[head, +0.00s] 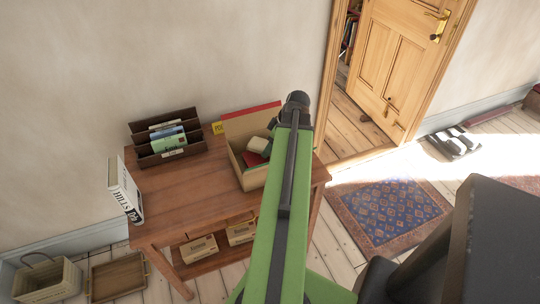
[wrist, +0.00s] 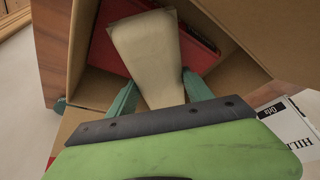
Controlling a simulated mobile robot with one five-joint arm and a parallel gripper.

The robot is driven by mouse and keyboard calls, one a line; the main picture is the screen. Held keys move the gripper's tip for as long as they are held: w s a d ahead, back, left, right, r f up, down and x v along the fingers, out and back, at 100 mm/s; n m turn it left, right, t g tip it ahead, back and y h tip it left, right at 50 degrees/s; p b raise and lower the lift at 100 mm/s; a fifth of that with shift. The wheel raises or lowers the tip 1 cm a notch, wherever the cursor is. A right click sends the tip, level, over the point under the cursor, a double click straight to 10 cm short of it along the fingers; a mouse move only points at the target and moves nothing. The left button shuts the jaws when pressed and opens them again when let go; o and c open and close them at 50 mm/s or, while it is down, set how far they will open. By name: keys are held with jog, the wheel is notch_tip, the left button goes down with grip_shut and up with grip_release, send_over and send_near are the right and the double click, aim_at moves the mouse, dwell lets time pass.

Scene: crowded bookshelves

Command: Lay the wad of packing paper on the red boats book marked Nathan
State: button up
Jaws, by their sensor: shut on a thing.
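My gripper (wrist: 158,96) has teal fingers on either side of a pale cream wad of packing paper (wrist: 147,50), and is shut on it. In the head view the wad (head: 258,145) shows inside the open cardboard box, partly behind my arm. A red book (wrist: 198,45) lies in the box beneath and behind the wad in the wrist view; in the head view a bit of red (head: 251,159) shows below the wad. I cannot read a name on it. Whether the wad touches it cannot be told.
The cardboard box (head: 246,176) stands on a wooden table (head: 190,205), a red panel along its back. A dark file rack (head: 147,147) stands to its left. A white book (head: 124,188) is at the table's left edge. Small boxes (head: 198,248) sit on the lower shelf.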

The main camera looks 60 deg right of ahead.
jog(key=shift+f+b, duration=0.85)
jog(key=shift+f, duration=0.6)
jog(key=o, duration=1.3)
jog(key=shift+r, duration=0.1)
jog(key=shift+r, duration=0.1)
jog(key=shift+r+p, duration=0.25)
jog(key=shift+p, duration=0.25)
jog(key=p+v, duration=1)
jog(key=v, duration=0.1)
jog(key=shift+r+p, duration=0.2)
jog(key=shift+p, duration=0.1)
jog(key=shift+s+r, duration=0.2)
jog(key=shift+f, duration=0.15)
